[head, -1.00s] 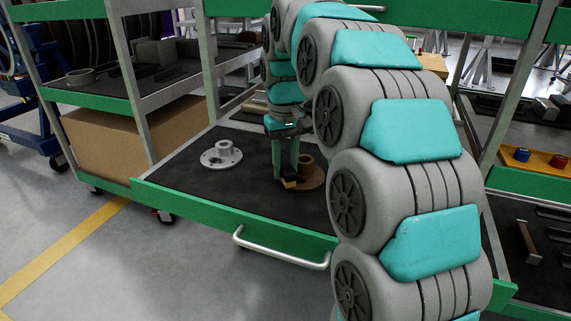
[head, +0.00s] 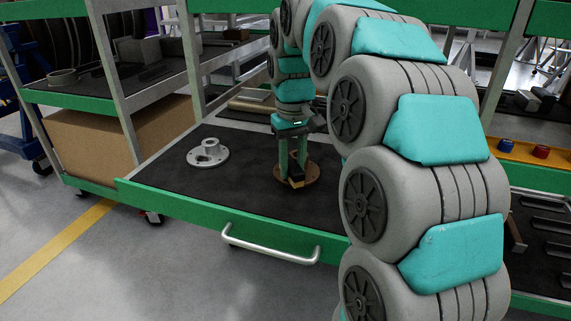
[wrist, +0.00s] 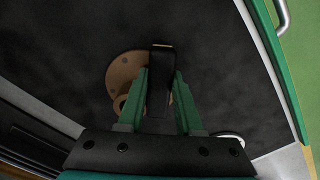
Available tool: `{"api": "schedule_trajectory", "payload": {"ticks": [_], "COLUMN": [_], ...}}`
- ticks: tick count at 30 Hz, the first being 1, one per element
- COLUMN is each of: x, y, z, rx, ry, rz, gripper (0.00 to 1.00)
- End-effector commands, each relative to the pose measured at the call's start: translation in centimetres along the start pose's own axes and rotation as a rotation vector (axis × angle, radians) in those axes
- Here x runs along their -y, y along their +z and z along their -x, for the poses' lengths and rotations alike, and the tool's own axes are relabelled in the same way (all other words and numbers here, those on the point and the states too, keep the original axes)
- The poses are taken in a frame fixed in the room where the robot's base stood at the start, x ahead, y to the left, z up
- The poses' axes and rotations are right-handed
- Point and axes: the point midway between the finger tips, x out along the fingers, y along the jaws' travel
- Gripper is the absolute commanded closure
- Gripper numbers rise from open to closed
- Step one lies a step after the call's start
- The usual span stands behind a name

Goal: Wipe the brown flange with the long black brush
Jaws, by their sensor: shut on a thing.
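The brown flange (head: 312,175) lies on the dark mat of the green-edged cart shelf, and part of it is hidden behind my gripper and brush. In the wrist view the brown flange (wrist: 122,72) shows to the left of the brush. My gripper (head: 292,170) points down over the flange. Its green fingers are shut on the long black brush (wrist: 161,75), which also shows in the head view (head: 295,177) with a tan end low at the flange. I cannot tell for sure whether the brush touches the flange.
A grey flange (head: 208,154) lies on the same shelf to the left. A tan cylinder (head: 250,105) lies at the back. The shelf's green front edge (head: 210,222) carries a white handle (head: 270,248). The mat between the two flanges is clear.

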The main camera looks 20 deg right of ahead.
Motion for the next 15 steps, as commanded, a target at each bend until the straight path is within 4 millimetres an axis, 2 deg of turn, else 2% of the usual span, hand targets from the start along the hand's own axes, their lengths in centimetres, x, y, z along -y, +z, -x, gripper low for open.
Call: {"api": "schedule_trajectory", "payload": {"ticks": [7, 15], "x": [-1.4, -1.2], "y": [1.2, 1.1], "z": [-0.3, -0.1], "rx": [0.002, 0.002], "ry": [0.000, 0.001], "rz": [-0.002, -0.001], "gripper": [1.00, 1.00]}}
